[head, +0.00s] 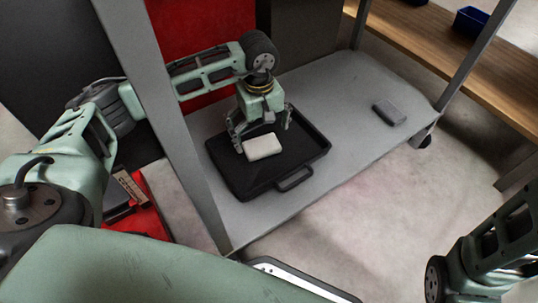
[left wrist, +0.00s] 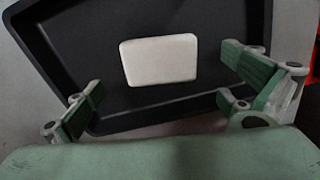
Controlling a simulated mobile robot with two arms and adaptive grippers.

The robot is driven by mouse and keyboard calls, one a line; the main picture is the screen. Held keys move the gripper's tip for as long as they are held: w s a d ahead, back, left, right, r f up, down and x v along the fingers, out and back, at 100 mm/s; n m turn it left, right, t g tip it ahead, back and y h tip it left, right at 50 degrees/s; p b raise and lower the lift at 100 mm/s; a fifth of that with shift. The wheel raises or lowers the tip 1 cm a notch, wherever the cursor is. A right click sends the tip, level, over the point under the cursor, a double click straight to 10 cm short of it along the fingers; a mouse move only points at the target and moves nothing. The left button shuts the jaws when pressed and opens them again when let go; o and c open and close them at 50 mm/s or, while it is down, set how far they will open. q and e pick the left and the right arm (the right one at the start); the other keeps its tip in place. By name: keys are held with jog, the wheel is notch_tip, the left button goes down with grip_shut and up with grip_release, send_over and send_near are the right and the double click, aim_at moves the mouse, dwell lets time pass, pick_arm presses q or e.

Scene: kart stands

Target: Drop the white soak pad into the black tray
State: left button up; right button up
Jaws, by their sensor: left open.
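The white soak pad (head: 262,146) is a small pale block within the outline of the black tray (head: 312,154) in the head view. In the left wrist view the pad (left wrist: 159,60) shows whole over the dark tray floor, with the tray wall (left wrist: 35,65) around it. I cannot tell for sure whether it rests on the floor. My left gripper (head: 262,134) is over the tray, just behind the pad. Its fingers (left wrist: 165,95) are spread wide, with nothing between the tips. My right arm shows at the lower right of the head view, but its gripper is out of view.
The tray stands on a grey kart shelf (head: 350,90). A dark grey block (head: 389,112) lies on the shelf to the right. Metal posts (head: 165,110) rise at the shelf's corners. A wooden bench with a blue bin (head: 470,22) is at the upper right.

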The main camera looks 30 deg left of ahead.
pick_arm(q)
jog(key=shift+r, duration=0.1)
notch_tip(320, 180, up, 12)
dwell(0.4)
dwell(0.4)
